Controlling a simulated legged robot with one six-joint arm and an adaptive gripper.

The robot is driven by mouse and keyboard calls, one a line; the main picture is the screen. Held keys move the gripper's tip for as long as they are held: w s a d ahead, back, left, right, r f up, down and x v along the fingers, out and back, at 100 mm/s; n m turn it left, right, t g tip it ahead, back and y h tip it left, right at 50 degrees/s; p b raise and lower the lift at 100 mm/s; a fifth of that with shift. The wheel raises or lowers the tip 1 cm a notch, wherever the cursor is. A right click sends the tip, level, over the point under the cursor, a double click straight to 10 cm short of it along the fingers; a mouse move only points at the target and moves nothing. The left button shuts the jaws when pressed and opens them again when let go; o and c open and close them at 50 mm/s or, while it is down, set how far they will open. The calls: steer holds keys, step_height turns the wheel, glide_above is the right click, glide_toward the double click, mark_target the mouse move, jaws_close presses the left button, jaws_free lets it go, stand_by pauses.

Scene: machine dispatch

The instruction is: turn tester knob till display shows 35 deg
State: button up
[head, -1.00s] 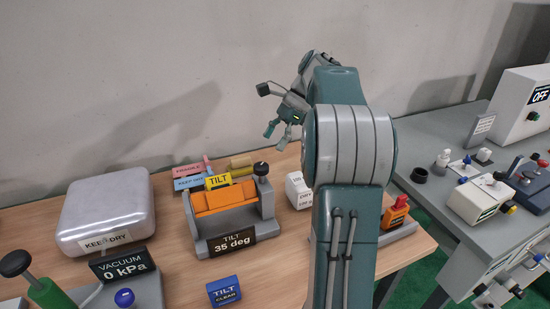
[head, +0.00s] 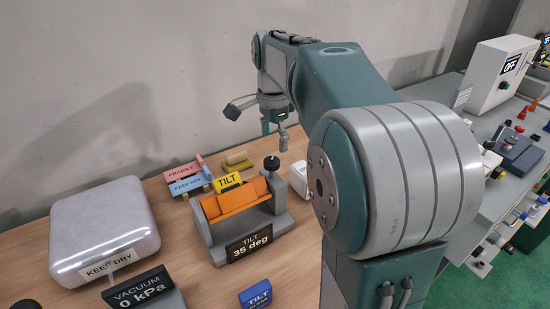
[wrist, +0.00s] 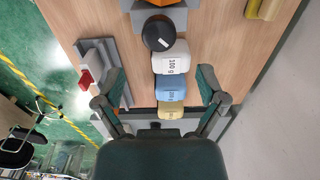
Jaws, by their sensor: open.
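The grey tilt tester (head: 285,222) stands on the wooden table with an orange tilting cradle (head: 236,198). Its display (head: 250,246) reads "TILT 35 deg". The black knob (head: 272,163) tops the post at the tester's right end; it also shows in the wrist view as a black knob (wrist: 158,33) with a white pointer line. My gripper (head: 274,133) is open, points down, and is clear of the knob in the head view. In the wrist view my gripper (wrist: 158,80) has its fingers spread on either side of the small blocks, with the knob beyond the fingertips.
White, blue and tan weight blocks (wrist: 170,88) stand in a row beside the knob. A silver case (head: 103,225), a vacuum display (head: 138,292) and a blue TILT block (head: 256,295) are nearby.

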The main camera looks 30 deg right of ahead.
mark_target(272, 160)
steer(key=f, duration=0.2)
steer(key=a+f, duration=0.1)
steer(key=f, duration=0.2)
steer(key=shift+a+f, duration=0.15)
steer(key=shift+f, duration=0.2)
steer(key=shift+d+f, duration=0.15)
steer(key=shift+d, duration=0.3)
steer(key=shift+a, duration=0.15)
steer(key=c, duration=1.1)
